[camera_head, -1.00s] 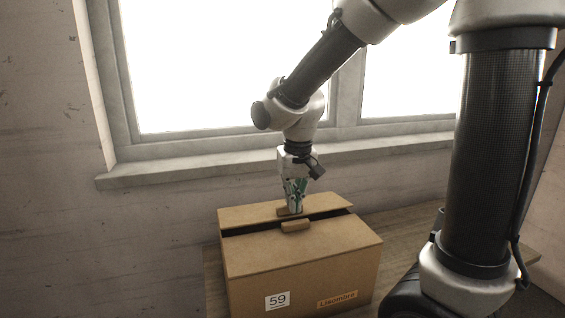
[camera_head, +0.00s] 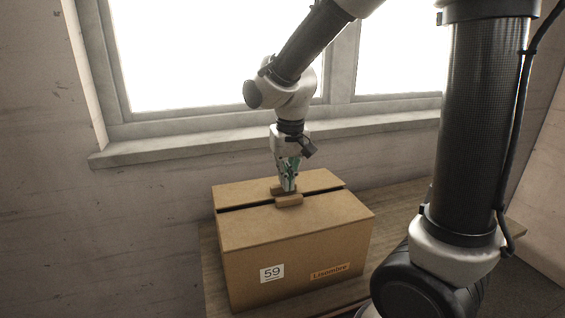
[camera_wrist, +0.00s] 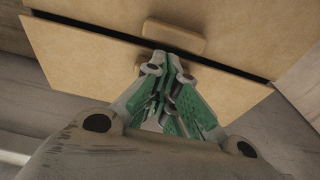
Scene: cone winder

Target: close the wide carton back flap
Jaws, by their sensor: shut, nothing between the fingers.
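The wide carton (camera_head: 245,245) is a brown box with a "59" label on its front. Its front flap (camera_head: 310,215) lies flat and carries a small wooden-looking tab (camera_head: 289,201). Its back flap (camera_head: 317,180) lies nearly level, with a narrow dark gap between the two flaps. In the wrist view the back flap (camera_wrist: 85,60) and front flap (camera_wrist: 230,30) show the same dark slit. My gripper (camera_head: 288,189) is shut and empty, pointing down, its tips at the back flap by its inner edge. Contact cannot be told for certain. The gripper partly hides the back flap's tab.
The carton stands on a wooden table (camera_head: 405,205), with free table to its right. A window sill (camera_head: 230,138) runs along the wall behind. A plain wall stands at the left.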

